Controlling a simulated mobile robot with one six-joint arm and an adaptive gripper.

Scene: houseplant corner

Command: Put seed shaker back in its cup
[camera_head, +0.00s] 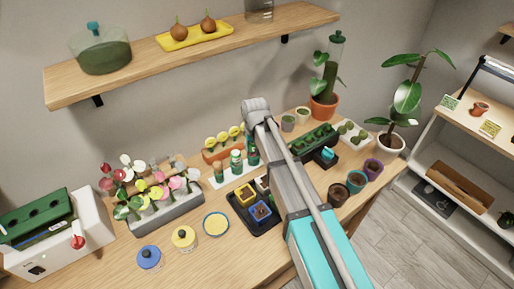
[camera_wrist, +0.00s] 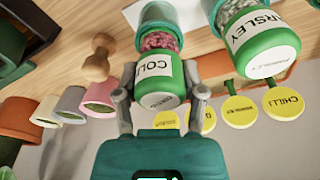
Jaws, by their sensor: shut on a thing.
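The seed shaker (camera_wrist: 157,72) has a green cap, a white label starting "COL" and reddish contents. In the wrist view my gripper (camera_wrist: 161,102) is shut on it, with one finger on each side of the cap. A green piece (camera_wrist: 158,12) shows at the far end of the shaker; I cannot tell whether it is the shaker's own body or a cup around it. A second shaker marked "PARSLEY" (camera_wrist: 263,45) stands close beside it on the right. In the head view my arm hides the gripper. The small shakers (camera_head: 236,160) stand on a white holder left of my arm.
Yellow round tags (camera_wrist: 283,101), one marked "CHILLI", are close by in the wrist view. Small pots (camera_wrist: 75,103) and a wooden knobbed piece (camera_wrist: 95,62) lie to the left. In the head view, a flower planter (camera_head: 165,213) and a dark tray (camera_head: 268,224) flank the front. A shelf (camera_head: 140,80) hangs above.

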